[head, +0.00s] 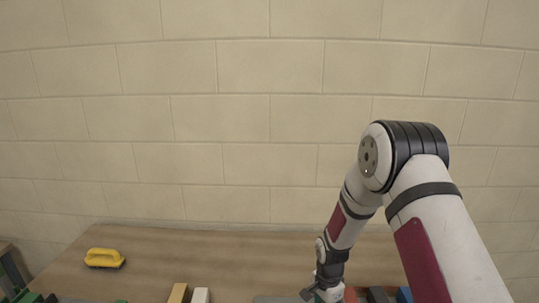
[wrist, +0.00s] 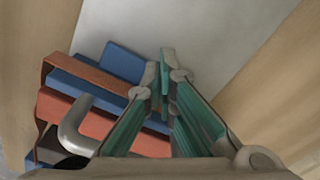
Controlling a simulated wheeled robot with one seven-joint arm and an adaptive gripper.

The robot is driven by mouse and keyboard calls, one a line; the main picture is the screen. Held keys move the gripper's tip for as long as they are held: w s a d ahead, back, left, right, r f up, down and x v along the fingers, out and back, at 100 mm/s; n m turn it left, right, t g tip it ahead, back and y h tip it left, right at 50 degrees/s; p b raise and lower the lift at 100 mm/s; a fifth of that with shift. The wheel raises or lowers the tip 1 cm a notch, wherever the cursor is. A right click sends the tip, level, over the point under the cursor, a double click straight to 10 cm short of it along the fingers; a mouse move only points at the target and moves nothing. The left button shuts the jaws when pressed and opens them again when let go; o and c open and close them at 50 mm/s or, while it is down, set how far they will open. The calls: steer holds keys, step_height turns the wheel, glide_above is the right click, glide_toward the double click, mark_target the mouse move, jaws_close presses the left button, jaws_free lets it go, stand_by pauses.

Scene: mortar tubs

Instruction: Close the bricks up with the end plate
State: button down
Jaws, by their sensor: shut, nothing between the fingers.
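In the wrist view, several blue bricks (wrist: 125,62) and orange-red bricks (wrist: 88,118) lie side by side, slightly askew, on a pale grey surface (wrist: 210,30). A bent grey metal handle (wrist: 72,128) stands over the near left of the row; I cannot tell whether it belongs to the end plate. No end plate is clearly identifiable. My gripper (wrist: 165,72), with teal fingers, is shut and empty above the right side of the bricks and hides part of them. In the head view, my gripper (head: 326,293) is low at the bottom edge, left of a blue piece (head: 404,296).
A yellow-handled tool (head: 104,258) lies at the left of the wooden table (head: 215,258). A tan block (head: 178,294) and a white block (head: 200,296) show at the bottom edge. Green pieces (head: 25,296) are at bottom left. A block wall (head: 220,130) stands behind. The table's back middle is clear.

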steer(key=shift+f+b, duration=0.35)
steer(key=shift+f, duration=0.95)
steer(key=shift+r, duration=0.9)
steer(key=shift+d, duration=0.1)
stand_by(0.4)
steer(key=shift+s+d, duration=0.2)
steer(key=shift+d, duration=6.8)
steer(key=shift+r, duration=0.1)
step_height(320, 180, up, 10)
steer(key=a+p, duration=0.2)
steer(key=shift+a, duration=0.35)
